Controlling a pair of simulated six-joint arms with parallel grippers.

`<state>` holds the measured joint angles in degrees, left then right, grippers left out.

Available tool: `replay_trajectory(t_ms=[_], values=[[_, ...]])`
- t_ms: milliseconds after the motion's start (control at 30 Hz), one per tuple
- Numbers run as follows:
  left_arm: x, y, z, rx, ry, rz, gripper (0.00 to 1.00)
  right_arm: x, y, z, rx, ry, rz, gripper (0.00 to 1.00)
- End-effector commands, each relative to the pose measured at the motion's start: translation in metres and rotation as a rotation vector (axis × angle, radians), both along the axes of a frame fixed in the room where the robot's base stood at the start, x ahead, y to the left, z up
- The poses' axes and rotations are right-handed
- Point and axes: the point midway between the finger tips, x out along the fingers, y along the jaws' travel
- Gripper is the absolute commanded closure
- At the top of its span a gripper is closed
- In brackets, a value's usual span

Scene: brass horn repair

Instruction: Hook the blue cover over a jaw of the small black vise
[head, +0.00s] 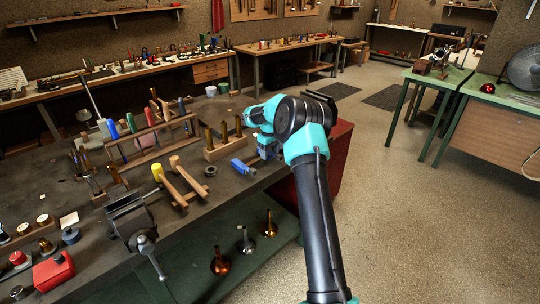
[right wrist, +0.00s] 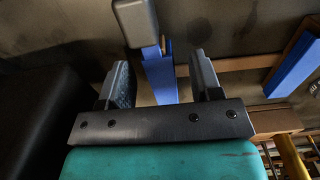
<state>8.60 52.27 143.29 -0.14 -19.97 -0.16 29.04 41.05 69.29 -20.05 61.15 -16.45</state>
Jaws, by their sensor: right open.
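The small black vise (head: 130,218) is at the bench's front edge, its handle hanging over the edge. A blue piece (head: 238,167), which looks like the blue cover, lies on the bench left of my right gripper (head: 266,152). My right gripper points down near the bench's right end, well away from the vise. In the right wrist view, its fingers (right wrist: 164,82) are apart. A blue piece (right wrist: 160,76) shows in line with the gap, below a grey block. I cannot tell whether this is the same blue piece or how far off it is. My left gripper is out of view.
A wooden block with upright pegs (head: 222,149) stands left of the right gripper. Wooden-handled tools (head: 180,177) lie between it and the vise. A red box (head: 53,271) sits at front left. In the right wrist view, a blue bar (right wrist: 296,66) lies against wood on the right.

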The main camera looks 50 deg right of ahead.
Motion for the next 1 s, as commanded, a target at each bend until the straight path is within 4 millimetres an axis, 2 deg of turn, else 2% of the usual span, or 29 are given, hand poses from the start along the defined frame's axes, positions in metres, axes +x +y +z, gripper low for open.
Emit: replay_trajectory(t_ms=[467,1000], values=[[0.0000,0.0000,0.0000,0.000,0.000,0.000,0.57,0.0002,0.0000,-0.0003,0.000,-0.001,0.000,0.42],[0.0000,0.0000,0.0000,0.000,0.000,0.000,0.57,0.0002,0.0000,-0.0001,0.000,-0.001,0.000,0.93]])
